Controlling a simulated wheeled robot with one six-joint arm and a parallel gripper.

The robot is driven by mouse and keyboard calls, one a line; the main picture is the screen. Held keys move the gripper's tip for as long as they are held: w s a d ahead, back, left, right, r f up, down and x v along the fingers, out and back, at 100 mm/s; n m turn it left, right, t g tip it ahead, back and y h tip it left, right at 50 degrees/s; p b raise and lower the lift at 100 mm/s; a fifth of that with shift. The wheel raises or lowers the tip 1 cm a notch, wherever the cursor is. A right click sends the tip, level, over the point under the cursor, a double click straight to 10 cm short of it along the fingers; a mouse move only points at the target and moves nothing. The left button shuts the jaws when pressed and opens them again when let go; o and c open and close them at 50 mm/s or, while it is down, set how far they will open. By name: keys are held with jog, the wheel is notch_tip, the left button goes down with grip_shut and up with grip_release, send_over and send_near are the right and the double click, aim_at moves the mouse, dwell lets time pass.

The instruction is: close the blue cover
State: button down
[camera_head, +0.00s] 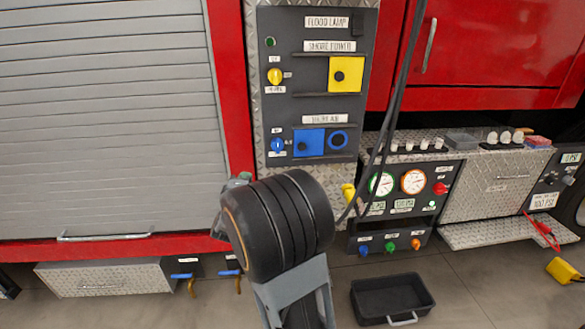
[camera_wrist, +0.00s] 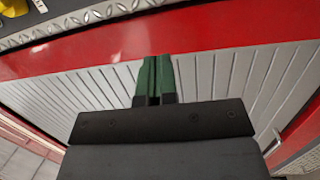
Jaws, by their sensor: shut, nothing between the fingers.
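The blue cover (camera_head: 309,142) is a square plate with a dark knob, on the lower part of the dark wall panel in the head view. In the head view the black arm joint hides most of the gripper, to the lower left of the blue cover. The gripper does not touch the cover.
Above the cover is a yellow cover (camera_head: 346,74) with a yellow knob (camera_head: 275,76) beside it. A blue knob (camera_head: 278,145) is left of the blue cover. Dark cables (camera_head: 392,110) hang right of the panel. A black bin (camera_head: 391,298) stands on the floor.

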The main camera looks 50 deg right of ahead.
jog(key=s+d+f+g+h+b, duration=0.2)
jog(key=s+d+g+h, duration=0.2)
jog(key=h, duration=0.1)
jog(key=g+h, duration=0.1)
send_near(296, 145)
jog(key=w+d, duration=0.1)
jog(key=w, duration=0.1)
jog(key=d, duration=0.2)
jog(key=d+r, duration=0.1)
jog(key=shift+s+r, duration=0.15)
jog(key=shift+s, duration=0.15)
jog(key=shift+s+d+r, duration=0.3)
jog(key=shift+d, duration=0.25)
